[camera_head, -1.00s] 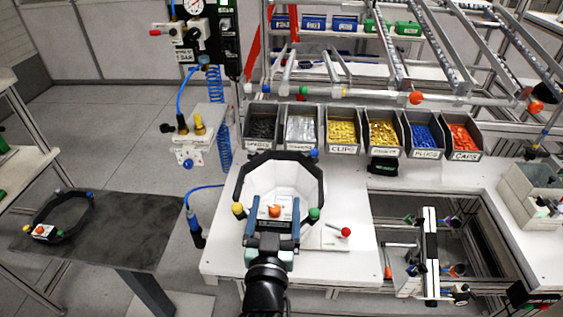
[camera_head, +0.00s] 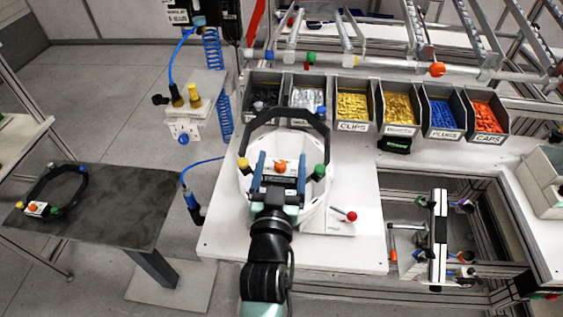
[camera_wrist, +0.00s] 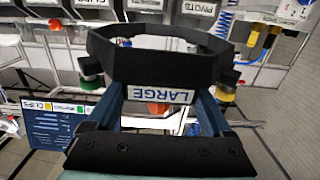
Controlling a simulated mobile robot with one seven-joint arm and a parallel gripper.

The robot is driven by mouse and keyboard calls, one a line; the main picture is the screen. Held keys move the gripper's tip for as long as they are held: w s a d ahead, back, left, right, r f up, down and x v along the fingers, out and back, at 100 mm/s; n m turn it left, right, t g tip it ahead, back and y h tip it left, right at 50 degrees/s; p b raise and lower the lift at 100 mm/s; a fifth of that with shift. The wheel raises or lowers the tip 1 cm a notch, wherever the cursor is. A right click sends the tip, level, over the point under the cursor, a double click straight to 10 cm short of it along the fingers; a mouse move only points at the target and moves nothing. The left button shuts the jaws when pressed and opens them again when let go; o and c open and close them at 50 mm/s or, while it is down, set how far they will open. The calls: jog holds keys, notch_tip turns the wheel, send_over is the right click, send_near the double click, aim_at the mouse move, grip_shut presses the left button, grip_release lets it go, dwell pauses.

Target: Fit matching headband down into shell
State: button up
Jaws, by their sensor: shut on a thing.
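My gripper (camera_head: 281,172) is shut on a black headband (camera_head: 283,112) and holds it over the white table. The headband carries blue, yellow, green and orange knobs, and its label reads LARGE in the wrist view (camera_wrist: 163,95). A white helmet shell (camera_head: 318,205) stands on the table below and behind the headband. The band and my arm hide much of the shell, so I cannot tell whether the band touches it. A second black headband (camera_head: 80,190) with coloured knobs and a white label lies on the dark side table at the left.
The dark side table (camera_head: 125,215) has free room right of its band. Grey bins (camera_head: 350,105) of small parts line the white table's (camera_head: 230,240) back. A red-knobbed lever (camera_head: 350,215) stands right of the shell. A blue-hosed tool (camera_head: 193,205) hangs at the table's left.

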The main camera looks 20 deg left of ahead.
jog(key=shift+f+b, duration=2.55)
jog(key=shift+f, duration=0.2)
jog(key=shift+f+b, duration=1.55)
jog(key=shift+b, duration=0.25)
jog(key=o, duration=1.2)
jog(key=shift+s, duration=0.1)
jog(key=b+v, duration=0.3)
jog(key=v, duration=0.9)
jog(key=shift+s+d+r, duration=0.1)
jog(key=shift+s+d, duration=0.05)
jog(key=shift+s, duration=0.2)
